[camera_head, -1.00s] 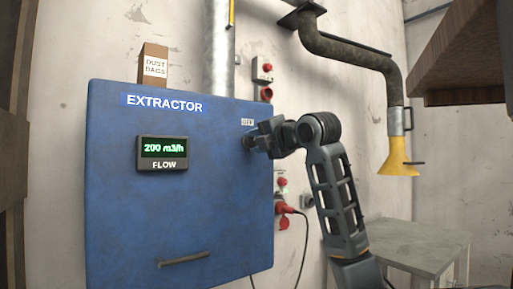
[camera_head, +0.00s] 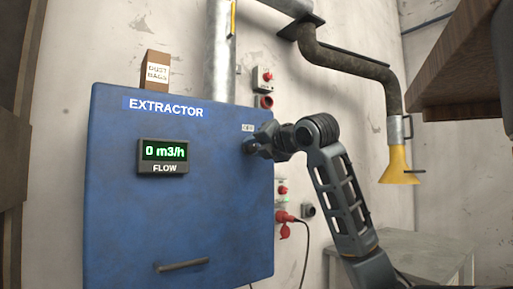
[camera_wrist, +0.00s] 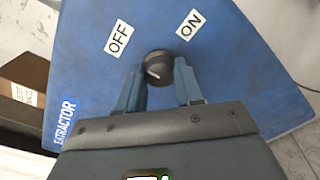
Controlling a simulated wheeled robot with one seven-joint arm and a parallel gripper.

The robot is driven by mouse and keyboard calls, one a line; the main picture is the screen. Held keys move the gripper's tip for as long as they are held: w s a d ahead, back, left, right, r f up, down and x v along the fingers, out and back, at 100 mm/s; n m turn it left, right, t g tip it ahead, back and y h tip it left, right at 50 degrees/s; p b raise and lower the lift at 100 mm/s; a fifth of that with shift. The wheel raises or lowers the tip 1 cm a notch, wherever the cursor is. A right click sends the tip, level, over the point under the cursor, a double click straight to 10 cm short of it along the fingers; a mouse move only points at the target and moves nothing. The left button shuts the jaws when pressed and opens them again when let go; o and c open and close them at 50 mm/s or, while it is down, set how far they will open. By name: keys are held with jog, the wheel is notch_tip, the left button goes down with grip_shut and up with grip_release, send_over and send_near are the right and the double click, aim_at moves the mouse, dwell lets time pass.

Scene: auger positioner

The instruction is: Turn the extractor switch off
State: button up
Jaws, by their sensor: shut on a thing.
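The blue extractor cabinet (camera_head: 110,230) fills the left half of the head view, and its flow display (camera_head: 163,152) reads 0 m3/h. The extractor switch is a round black knob (camera_wrist: 158,67) between an OFF label (camera_wrist: 119,38) and an ON label (camera_wrist: 190,25) in the wrist view. A pale mark shows on its face, but I cannot tell surely which label it points to. My gripper (camera_wrist: 160,84) has one finger on each side of the knob and is shut on it. In the head view my gripper (camera_head: 258,143) is at the cabinet's upper right and partly hides the knob.
A dust bags box (camera_head: 156,70) stands on top of the cabinet, beside a metal duct (camera_head: 220,60). A handle (camera_head: 182,265) sticks out low on the front. Red plugs and sockets (camera_head: 284,217) are on the wall. A yellow nozzle (camera_head: 398,166) hangs over a grey table (camera_head: 425,247).

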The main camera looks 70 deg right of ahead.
jog(key=shift+f, duration=0.1)
jog(key=o, duration=1)
jog(key=shift+o, duration=0.2)
jog(key=shift+s, duration=0.1)
jog(key=v, duration=0.7)
jog(key=shift+s+a, duration=0.15)
jog(key=shift+s, duration=0.15)
